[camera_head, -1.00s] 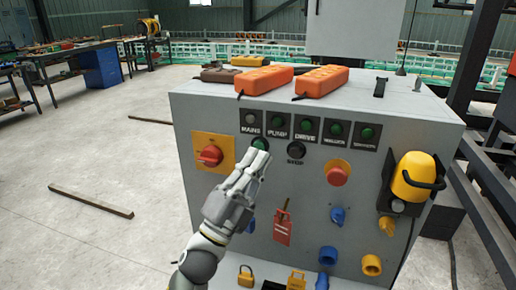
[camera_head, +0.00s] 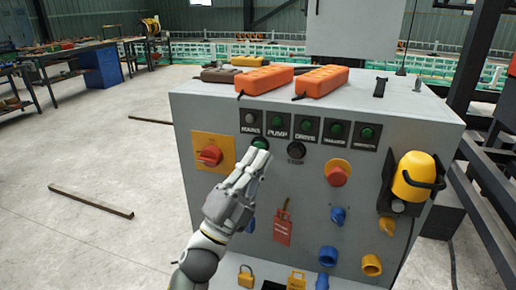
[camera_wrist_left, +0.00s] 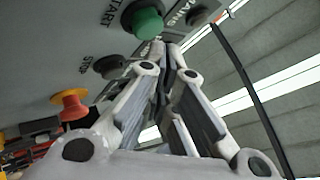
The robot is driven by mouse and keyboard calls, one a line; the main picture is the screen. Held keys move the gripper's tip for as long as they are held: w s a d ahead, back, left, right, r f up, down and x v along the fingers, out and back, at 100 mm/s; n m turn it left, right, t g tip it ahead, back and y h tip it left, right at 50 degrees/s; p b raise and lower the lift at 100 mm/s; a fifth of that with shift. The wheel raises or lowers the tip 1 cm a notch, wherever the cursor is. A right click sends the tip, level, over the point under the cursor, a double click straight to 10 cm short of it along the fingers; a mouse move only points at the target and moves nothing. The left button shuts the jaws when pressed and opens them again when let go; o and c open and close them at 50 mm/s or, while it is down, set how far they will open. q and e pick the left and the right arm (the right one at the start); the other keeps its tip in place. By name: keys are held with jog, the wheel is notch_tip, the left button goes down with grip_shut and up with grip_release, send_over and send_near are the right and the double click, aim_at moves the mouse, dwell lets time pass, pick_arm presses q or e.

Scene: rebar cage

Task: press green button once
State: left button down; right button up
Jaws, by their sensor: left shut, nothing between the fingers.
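The green button (camera_head: 260,144) sits on the front of the grey control cabinet (camera_head: 190,120), below the row of small indicator lamps. In the left wrist view the green button (camera_wrist_left: 147,22) stands out from the panel beside the word START. My left gripper (camera_head: 262,156) is shut and empty, its fingertips at the lower edge of the button in the head view. In the left wrist view the fingertips (camera_wrist_left: 165,48) appear just below the button. I cannot tell whether they touch it. My right gripper is not in view.
A black STOP button (camera_head: 296,151) is right of the green one. A red rotary switch (camera_head: 209,156) is to the left, and a red mushroom button (camera_head: 337,173) is to the right. Orange pendants (camera_head: 264,79) lie on top. A red tag (camera_head: 283,228) hangs below.

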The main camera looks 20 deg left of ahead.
pick_arm(q)
jog(key=shift+w, duration=0.35)
jog(key=shift+w, duration=0.8)
dwell(0.9)
jog(key=shift+s, duration=1.25)
jog(key=s, duration=0.5)
jog(key=shift+a, duration=0.1)
dwell(0.5)
